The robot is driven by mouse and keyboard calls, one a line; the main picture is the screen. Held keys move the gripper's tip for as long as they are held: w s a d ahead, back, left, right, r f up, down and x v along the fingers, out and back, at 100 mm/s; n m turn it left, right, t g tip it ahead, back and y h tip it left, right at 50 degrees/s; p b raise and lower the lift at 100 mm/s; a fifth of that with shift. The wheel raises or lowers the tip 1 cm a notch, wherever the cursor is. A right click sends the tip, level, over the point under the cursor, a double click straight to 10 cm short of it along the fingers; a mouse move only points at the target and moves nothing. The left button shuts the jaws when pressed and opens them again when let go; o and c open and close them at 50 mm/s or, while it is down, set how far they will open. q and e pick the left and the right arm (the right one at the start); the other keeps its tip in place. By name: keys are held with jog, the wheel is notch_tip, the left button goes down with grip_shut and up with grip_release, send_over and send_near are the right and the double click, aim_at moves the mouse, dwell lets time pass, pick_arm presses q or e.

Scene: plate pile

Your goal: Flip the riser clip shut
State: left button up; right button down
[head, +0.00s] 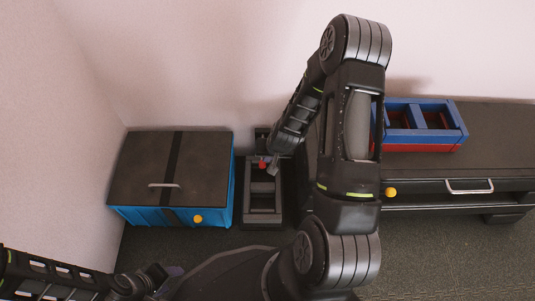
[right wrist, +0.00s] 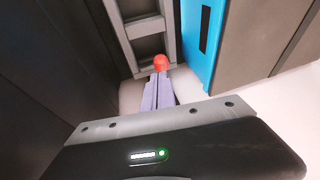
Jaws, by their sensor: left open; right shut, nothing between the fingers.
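A dark grey frame (head: 263,217) stands in the gap between the blue cabinet and the dark drawer unit; it also shows in the right wrist view (right wrist: 148,27). I take it for the riser, but the clip's shape is hard to make out. A red ball-shaped knob (head: 262,165) sits at its far part. My right gripper (head: 273,168) is shut and empty, pointing down beside the knob. In the right wrist view the knob (right wrist: 160,62) is right at the fingertips (right wrist: 157,75); I cannot tell whether they touch. My left gripper (head: 168,272) is open, low at the left, away from the frame.
The blue cabinet (head: 220,178) with a dark lid is close on the left. The dark drawer unit (head: 490,150) carries a blue and red crate (head: 448,136). Yellow knobs show on the cabinet (head: 198,219) and drawer unit (head: 391,192). A wall is behind.

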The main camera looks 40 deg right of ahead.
pick_arm(q)
jog(key=shift+w+f+b, duration=0.2)
jog(key=shift+f+b, duration=0.5)
jog(key=shift+f, duration=0.45)
pick_arm(e)
jog(key=shift+s+a+f, duration=0.15)
jog(key=shift+s+f, duration=0.05)
jog(key=shift+f, duration=0.45)
jog(key=shift+s+a+f, duration=0.1)
jog(key=shift+s+f, duration=0.05)
jog(key=shift+f, duration=0.5)
pick_arm(q)
jog(key=shift+r+p, duration=0.65)
jog(key=shift+r, duration=0.05)
pick_arm(e)
jog(key=shift+r, duration=0.8)
pick_arm(q)
jog(key=shift+s, duration=0.1)
jog(key=r+p, duration=0.3)
jog(key=shift+s+r, duration=0.3)
pick_arm(e)
jog(key=v, duration=0.7)
jog(key=shift+s+r, duration=0.2)
jog(key=shift+r, duration=0.15)
jog(key=shift+w, duration=0.1)
